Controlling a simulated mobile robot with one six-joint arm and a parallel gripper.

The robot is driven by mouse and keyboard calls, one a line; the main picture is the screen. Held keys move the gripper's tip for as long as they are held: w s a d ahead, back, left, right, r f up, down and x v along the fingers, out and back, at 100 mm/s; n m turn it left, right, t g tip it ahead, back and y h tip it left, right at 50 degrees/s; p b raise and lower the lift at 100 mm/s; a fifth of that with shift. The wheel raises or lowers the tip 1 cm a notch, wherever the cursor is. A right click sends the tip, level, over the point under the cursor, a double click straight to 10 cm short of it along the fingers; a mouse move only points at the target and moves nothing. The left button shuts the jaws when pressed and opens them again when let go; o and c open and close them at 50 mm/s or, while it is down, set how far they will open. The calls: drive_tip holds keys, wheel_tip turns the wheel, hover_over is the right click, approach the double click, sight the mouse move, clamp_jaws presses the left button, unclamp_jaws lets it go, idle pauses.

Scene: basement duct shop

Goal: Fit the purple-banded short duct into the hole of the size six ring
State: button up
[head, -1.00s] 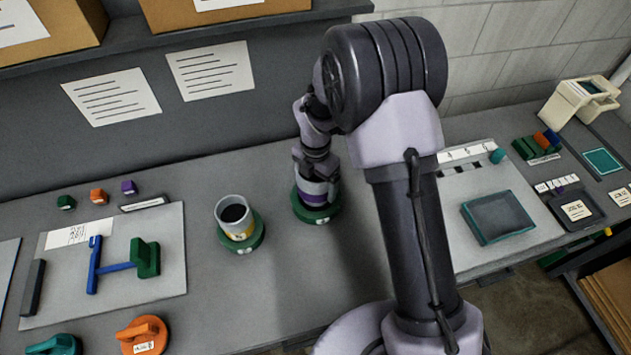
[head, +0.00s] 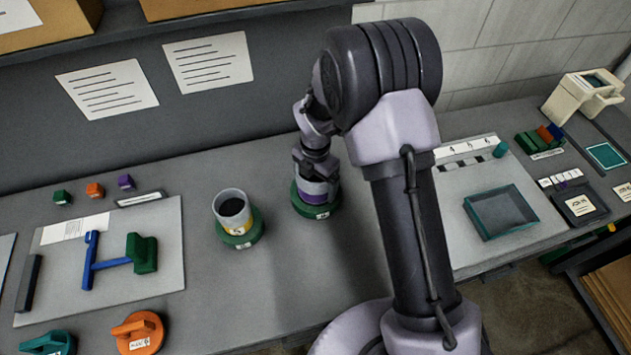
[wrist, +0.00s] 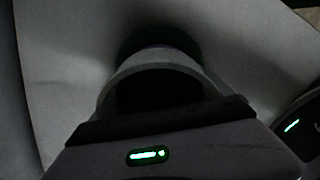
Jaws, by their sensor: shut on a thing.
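The purple-banded short duct (head: 316,197) stands about upright at a green ring (head: 313,210) with a white label. I cannot read the ring's number or tell how deep the duct sits in its hole. My gripper (head: 317,180) reaches down from above and is shut on the duct's upper part. In the wrist view, the duct's round grey rim (wrist: 158,66) and dark opening show beyond my gripper (wrist: 160,118). A sliver of green and purple shows behind the rim.
A yellow-banded duct (head: 231,205) stands in another green ring (head: 240,238) close on the left. A grey board (head: 160,285) with blue and green parts lies further left. A teal tray (head: 500,213) lies on the right. Bench between left ring and board is clear.

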drive_tip(key=shift+f, duration=0.4)
drive_tip(key=o, duration=1.4)
drive_tip(key=shift+o, duration=0.2)
wheel_tip(320, 180, up, 18)
drive_tip(key=p, duration=0.4)
drive_tip(key=shift+f, duration=0.25)
drive_tip(key=shift+s, duration=0.1)
